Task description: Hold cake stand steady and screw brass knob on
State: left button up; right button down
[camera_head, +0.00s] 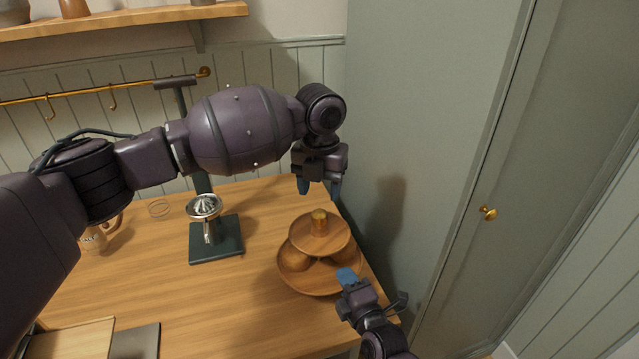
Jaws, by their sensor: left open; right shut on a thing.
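The wooden two-tier cake stand (293,272) stands near the right edge of the table, with a smaller round tier above a wider one. The brass knob (319,218) stands upright at the centre of the upper tier; I cannot tell how tightly it is seated. My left gripper (320,188) is open and empty, fingers pointing down, above and behind the knob and apart from it. My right gripper (347,276) comes from the lower right and is shut on the stand's right front side. Its fingers hide the exact part of the stand they grip.
A dark-based citrus press (216,240) stands left of the stand. A mug (93,240) is at the far left, and boards (75,338) lie at the front left. A grey-green cabinet (430,130) rises close on the right. Bare tabletop (225,300) lies front centre.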

pick_arm(q)
jog(key=n, duration=0.7)
jog(key=shift+r, duration=0.25)
jog(key=n, duration=0.6)
jog(key=shift+r+n, duration=0.2)
jog(key=shift+n, duration=0.2)
jog(key=n, duration=0.7)
jog(key=shift+s+r, duration=0.1)
jog(key=n, duration=0.6)
jog(key=shift+n, duration=0.3)
jog(key=n, duration=0.4)
jog(key=shift+s, duration=0.1)
jog(key=n, duration=1.1)
jog(key=shift+n, duration=0.4)
